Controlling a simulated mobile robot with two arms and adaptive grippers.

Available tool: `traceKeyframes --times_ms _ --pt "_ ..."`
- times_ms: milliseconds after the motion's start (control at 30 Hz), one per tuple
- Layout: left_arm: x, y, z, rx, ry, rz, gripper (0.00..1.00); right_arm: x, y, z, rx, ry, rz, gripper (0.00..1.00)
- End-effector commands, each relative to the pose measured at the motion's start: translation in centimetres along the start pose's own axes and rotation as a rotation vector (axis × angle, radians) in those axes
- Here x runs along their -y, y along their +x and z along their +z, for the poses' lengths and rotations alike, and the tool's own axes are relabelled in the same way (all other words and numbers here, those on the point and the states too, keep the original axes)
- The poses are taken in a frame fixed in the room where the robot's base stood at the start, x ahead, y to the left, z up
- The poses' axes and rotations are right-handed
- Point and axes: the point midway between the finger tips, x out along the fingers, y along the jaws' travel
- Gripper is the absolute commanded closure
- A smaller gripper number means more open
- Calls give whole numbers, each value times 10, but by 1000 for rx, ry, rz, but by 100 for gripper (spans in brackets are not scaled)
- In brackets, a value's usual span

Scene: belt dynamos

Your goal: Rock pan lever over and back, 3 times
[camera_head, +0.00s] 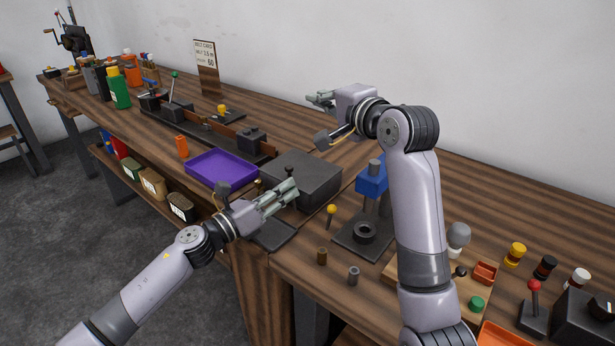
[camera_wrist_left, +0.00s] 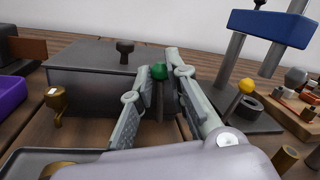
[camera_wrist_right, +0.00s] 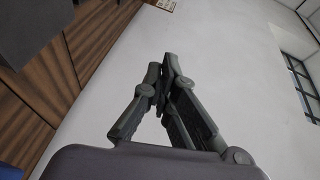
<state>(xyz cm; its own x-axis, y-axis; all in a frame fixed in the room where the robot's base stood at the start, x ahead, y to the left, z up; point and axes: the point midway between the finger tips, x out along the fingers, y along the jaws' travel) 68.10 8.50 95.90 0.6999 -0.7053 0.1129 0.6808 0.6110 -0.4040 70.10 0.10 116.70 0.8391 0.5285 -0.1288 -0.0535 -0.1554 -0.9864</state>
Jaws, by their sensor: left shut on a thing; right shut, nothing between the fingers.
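My left gripper (camera_head: 284,196) is beside the front of a dark grey box with a black knob on top (camera_head: 304,176). In the left wrist view its fingers (camera_wrist_left: 166,75) are shut around a thin dark lever with a green knob (camera_wrist_left: 160,70); this looks like the pan lever. The lever stands about upright in that view, its lower end partly hidden by the fingers. In the head view the gripper hides it. A flat dark pan (camera_head: 270,233) lies just below the gripper. My right gripper (camera_head: 320,98) is shut and empty, raised near the wall; its fingers (camera_wrist_right: 165,70) also show in its wrist view.
A purple tray (camera_head: 222,170) is left of the box. A blue press (camera_head: 371,182) and a yellow-knobbed lever (camera_head: 331,210) stand to the right. A red-knobbed lever (camera_head: 534,286) is at far right. Several bottles and fittings crowd the far bench.

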Motion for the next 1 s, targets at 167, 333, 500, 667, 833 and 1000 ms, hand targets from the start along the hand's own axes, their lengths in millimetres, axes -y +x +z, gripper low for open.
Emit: traceKeyframes --times_ms 167,333,500,667,833,1000 --pt "-1 0 0 0 1 2 100 -20 -8 10 78 -126 254 100" --pt "-1 0 0 0 1 2 100 -72 -27 27 146 -147 503 100" --pt "-1 0 0 0 1 2 100 -100 -42 33 174 -155 645 100" --pt "-1 0 0 0 1 2 100 -113 -39 35 181 -155 681 100" --pt "-1 0 0 0 1 2 100 -131 -17 39 180 -153 680 100" --pt "-1 0 0 0 1 1 100 -151 7 42 180 -154 679 100"
